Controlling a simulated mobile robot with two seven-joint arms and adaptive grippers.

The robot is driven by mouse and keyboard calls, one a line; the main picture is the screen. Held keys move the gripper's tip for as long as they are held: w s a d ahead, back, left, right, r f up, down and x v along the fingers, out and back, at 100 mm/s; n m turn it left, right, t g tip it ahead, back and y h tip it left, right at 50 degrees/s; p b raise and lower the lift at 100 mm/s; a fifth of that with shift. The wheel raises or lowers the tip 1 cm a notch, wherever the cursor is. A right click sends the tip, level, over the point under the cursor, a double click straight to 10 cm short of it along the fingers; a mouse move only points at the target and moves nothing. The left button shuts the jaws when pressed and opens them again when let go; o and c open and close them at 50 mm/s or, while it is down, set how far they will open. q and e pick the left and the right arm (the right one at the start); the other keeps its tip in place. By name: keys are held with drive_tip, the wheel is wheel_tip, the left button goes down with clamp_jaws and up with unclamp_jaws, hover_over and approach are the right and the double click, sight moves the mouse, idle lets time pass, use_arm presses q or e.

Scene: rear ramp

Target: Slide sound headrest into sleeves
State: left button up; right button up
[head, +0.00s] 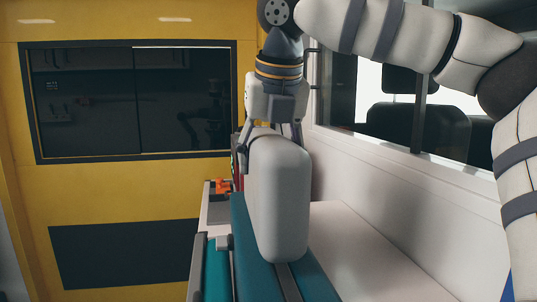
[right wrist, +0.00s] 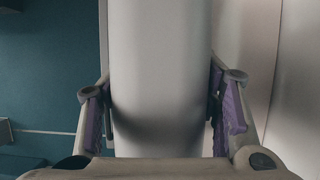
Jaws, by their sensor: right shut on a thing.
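A pale grey, rounded headrest (head: 280,200) hangs upright below my right gripper (head: 270,142) in the head view. The gripper points down and is shut on the headrest's upper part, one finger on each side. In the right wrist view the headrest (right wrist: 160,60) fills the middle, between the gripper's purple-padded fingers (right wrist: 162,88). The headrest stands in front of a teal padded surface (head: 240,235); I cannot tell whether they touch. No sleeves or headrest posts can be made out. My left gripper is not in view.
A white ledge (head: 365,255) runs along the right wall below a window (head: 400,110). A small orange item (head: 222,186) lies behind the headrest to the left. A grey rail (head: 196,268) edges the teal surface. A yellow wall (head: 130,190) closes the back.

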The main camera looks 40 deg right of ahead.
drive_tip(key=shift+f, duration=0.45)
drive_tip(key=o, duration=1.8)
drive_tip(key=shift+f, duration=0.1)
drive_tip(key=v, duration=1.2)
